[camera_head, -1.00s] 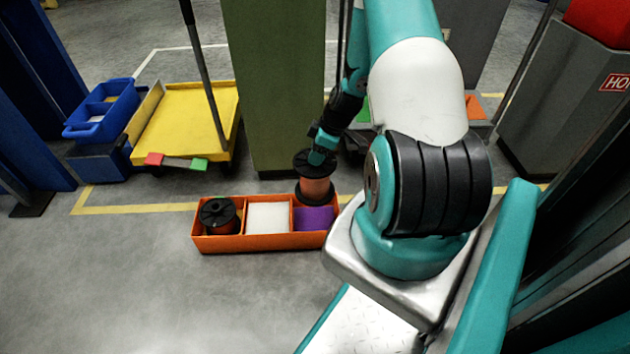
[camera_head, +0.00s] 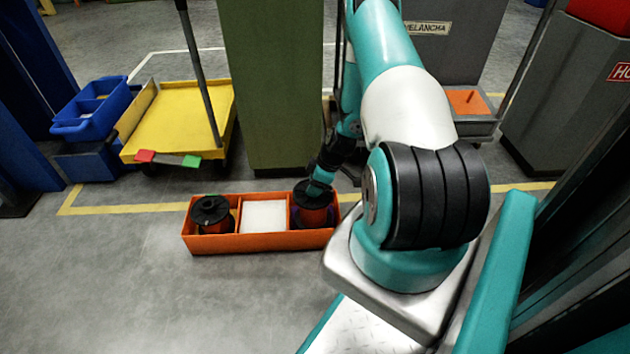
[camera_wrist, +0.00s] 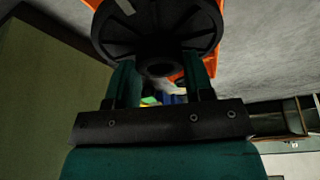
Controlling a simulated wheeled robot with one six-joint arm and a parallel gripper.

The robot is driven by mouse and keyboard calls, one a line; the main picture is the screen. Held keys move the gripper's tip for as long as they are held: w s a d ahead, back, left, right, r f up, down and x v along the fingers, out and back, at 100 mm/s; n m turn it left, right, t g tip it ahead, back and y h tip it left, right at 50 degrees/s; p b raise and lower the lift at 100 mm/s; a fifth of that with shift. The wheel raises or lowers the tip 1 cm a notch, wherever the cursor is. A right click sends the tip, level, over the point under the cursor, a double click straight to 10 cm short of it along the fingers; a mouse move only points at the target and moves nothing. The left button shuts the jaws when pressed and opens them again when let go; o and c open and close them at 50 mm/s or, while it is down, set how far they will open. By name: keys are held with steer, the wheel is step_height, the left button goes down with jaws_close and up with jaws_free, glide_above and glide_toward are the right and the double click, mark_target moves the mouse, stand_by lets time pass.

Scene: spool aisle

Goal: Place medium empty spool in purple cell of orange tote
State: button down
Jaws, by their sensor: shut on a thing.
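The orange tote (camera_head: 262,241) sits on the floor, with three cells in a row. Its left cell holds a black-flanged spool (camera_head: 212,215) with an orange-brown core. Its middle cell has a bare white floor (camera_head: 264,217). A second spool (camera_head: 312,217), black-flanged with an orange-brown core, stands upright in the right cell. A little purple shows around its base. My gripper (camera_head: 318,188) is shut on this spool at its top flange. In the wrist view the black flange (camera_wrist: 158,28) lies at the fingertips (camera_wrist: 160,68), with orange tote wall behind it.
A green pillar (camera_head: 272,90) stands right behind the tote. A yellow cart (camera_head: 180,122) and a blue bin (camera_head: 92,110) are at the back left. A grey cart with an orange tray (camera_head: 468,102) is at the back right. The floor left of the tote is clear.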

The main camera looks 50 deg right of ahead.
steer(key=shift+f, duration=0.95)
steer(key=c, duration=0.5)
jaws_free()
steer(key=shift+f, duration=0.1)
